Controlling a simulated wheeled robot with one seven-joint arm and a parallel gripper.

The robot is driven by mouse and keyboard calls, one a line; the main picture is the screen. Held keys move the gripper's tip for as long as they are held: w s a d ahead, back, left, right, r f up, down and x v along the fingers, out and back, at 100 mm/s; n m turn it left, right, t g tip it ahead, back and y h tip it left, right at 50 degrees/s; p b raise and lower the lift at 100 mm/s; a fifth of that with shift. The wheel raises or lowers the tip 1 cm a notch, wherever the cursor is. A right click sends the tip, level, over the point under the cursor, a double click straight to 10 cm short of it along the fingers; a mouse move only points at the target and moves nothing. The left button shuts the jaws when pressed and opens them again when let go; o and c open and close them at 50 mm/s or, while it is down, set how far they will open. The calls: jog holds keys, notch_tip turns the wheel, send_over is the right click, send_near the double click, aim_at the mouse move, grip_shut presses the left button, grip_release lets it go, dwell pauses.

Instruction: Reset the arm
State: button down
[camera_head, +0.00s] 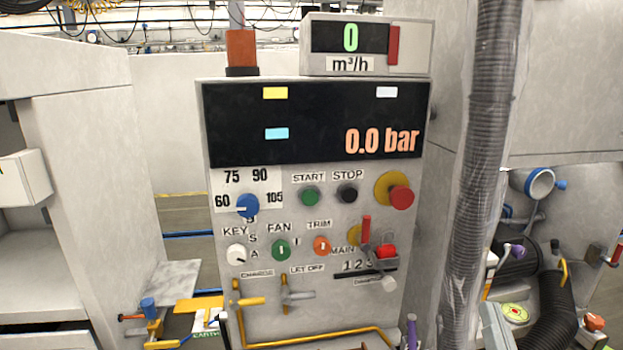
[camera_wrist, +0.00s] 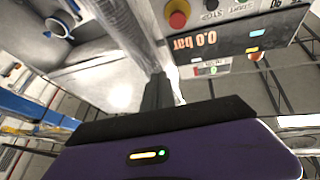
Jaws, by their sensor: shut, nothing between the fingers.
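My gripper (camera_wrist: 158,92) shows in the wrist view as dark fingers, shut and empty, beyond a black bar and my purple wrist housing. The control panel (camera_head: 225,180) stands upright in the middle of the head view, with a black display reading 0.0 bar. In the wrist view the panel (camera_wrist: 290,22) appears upside down at the upper right, and the fingers look apart from it. I cannot make out my gripper in the head view.
A ribbed grey hose (camera_head: 478,130) runs down right of the panel. A red emergency button (camera_head: 401,197), several knobs and a red-handled lever (camera_head: 367,230) stick out of the panel. Yellow pipework (camera_head: 320,337) lies low in front. A grey cabinet (camera_head: 85,140) stands at the left.

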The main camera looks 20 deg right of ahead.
jog(key=s+a+f+n+g+y, duration=0.5)
jog(key=s+a+f+y, duration=0.6)
jog(key=s+a+f, duration=0.6)
jog(key=s+a+n, duration=0.2)
jog(key=s, duration=0.1)
jog(key=shift+f+n, duration=0.2)
jog(key=shift+n, duration=0.1)
